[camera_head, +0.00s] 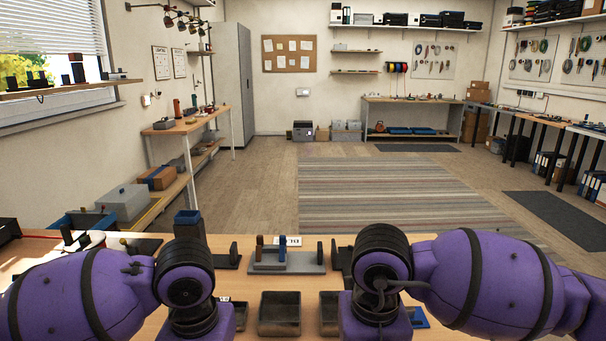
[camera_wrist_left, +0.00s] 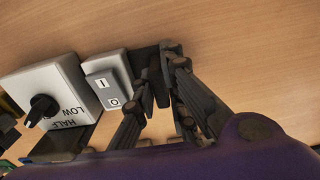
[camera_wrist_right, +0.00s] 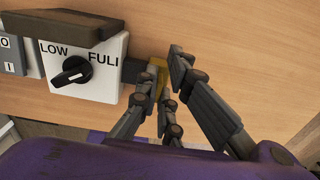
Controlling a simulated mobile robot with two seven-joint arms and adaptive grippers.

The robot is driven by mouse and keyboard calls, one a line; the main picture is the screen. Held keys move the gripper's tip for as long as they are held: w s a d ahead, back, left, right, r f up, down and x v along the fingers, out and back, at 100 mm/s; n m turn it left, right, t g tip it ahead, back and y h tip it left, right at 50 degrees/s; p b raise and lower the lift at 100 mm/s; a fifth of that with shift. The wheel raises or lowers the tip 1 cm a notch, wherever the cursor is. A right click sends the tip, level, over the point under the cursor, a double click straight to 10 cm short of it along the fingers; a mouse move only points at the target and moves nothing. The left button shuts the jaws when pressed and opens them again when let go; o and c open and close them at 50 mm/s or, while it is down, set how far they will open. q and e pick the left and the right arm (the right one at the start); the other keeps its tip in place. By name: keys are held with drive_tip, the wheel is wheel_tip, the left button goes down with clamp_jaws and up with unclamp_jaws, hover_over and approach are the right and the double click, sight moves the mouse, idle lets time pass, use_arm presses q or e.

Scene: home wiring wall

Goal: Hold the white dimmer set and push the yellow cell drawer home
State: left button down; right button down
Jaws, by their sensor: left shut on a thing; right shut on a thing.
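The white dimmer (camera_wrist_left: 48,92) is a box with a black pointer knob and printed words, joined to a grey rocker switch box (camera_wrist_left: 108,80). It also shows in the right wrist view (camera_wrist_right: 78,70), with LOW and FULL readable. My left gripper (camera_wrist_left: 160,72) is shut on a dark end piece (camera_wrist_left: 144,60) beside the switch box. At the dimmer's other end, the yellow cell drawer (camera_wrist_right: 157,70) shows as a small yellow piece by a dark grey part. My right gripper (camera_wrist_right: 163,78) is shut on it; the fingers hide most of it. The head view hides the set and both grippers behind my arms.
On the wooden table (camera_head: 235,315), a grey rack (camera_head: 288,262) with small upright pieces stands behind my wrists. An open dark bin (camera_head: 279,314) lies between my arms. Dark stands flank the rack. The wood beyond the set in the wrist views is clear.

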drive_tip(key=shift+a, duration=1.4)
drive_tip(key=c, duration=1.8)
unclamp_jaws()
drive_tip(key=shift+c, duration=0.2)
wheel_tip(320, 180, up, 12)
use_arm(q)
drive_tip(key=c, duration=1.7)
unclamp_jaws()
drive_tip(key=shift+r, duration=0.1)
